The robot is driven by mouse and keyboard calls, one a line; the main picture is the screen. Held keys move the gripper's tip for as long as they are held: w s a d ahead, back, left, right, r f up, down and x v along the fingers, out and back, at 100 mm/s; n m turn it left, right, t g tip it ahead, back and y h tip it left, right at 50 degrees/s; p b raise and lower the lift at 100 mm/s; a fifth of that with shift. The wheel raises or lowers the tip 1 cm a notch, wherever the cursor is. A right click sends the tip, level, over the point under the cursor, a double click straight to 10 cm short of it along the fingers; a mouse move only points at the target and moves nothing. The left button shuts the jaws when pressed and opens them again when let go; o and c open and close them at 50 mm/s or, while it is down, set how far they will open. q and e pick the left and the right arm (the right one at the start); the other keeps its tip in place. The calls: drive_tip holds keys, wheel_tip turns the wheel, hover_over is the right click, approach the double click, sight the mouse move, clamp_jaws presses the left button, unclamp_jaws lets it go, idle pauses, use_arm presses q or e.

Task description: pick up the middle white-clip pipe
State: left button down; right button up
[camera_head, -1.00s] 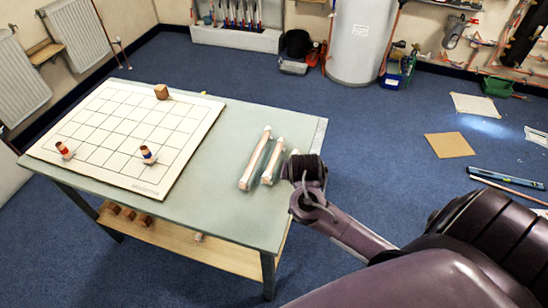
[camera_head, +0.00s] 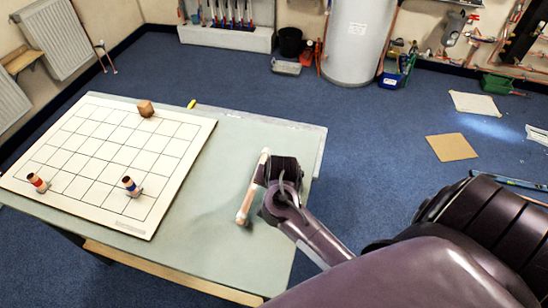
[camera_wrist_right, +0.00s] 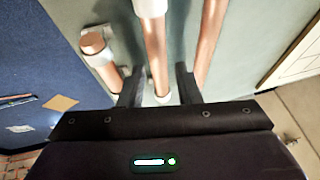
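In the right wrist view, three copper pipes lie side by side. The middle pipe (camera_wrist_right: 155,50) has a white clip (camera_wrist_right: 150,8) near the top of the picture and a white part lower down. My right gripper (camera_wrist_right: 159,86) is open, its two dark fingers on either side of this pipe with gaps. The left pipe (camera_wrist_right: 97,46) and right pipe (camera_wrist_right: 211,40) are outside the fingers. In the head view, one pipe (camera_head: 246,205) shows beside my right wrist, which hides the others. My right fingertips are hidden there. My left gripper is not in view.
The green-grey table (camera_head: 205,215) carries a white grid board (camera_head: 85,135) on its left. The tabletop between board and pipes is clear.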

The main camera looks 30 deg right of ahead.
drive_tip(key=x, duration=0.4)
drive_tip(key=shift+d+b, duration=0.15)
drive_tip(key=shift+b, duration=0.2)
drive_tip(key=shift+w+d+f, duration=0.1)
drive_tip(key=shift+w+f, duration=0.05)
drive_tip(key=shift+f, duration=0.3)
clamp_jaws()
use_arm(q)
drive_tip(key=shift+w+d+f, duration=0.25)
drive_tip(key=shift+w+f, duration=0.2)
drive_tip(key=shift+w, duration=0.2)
use_arm(e)
drive_tip(key=shift+r, duration=0.1)
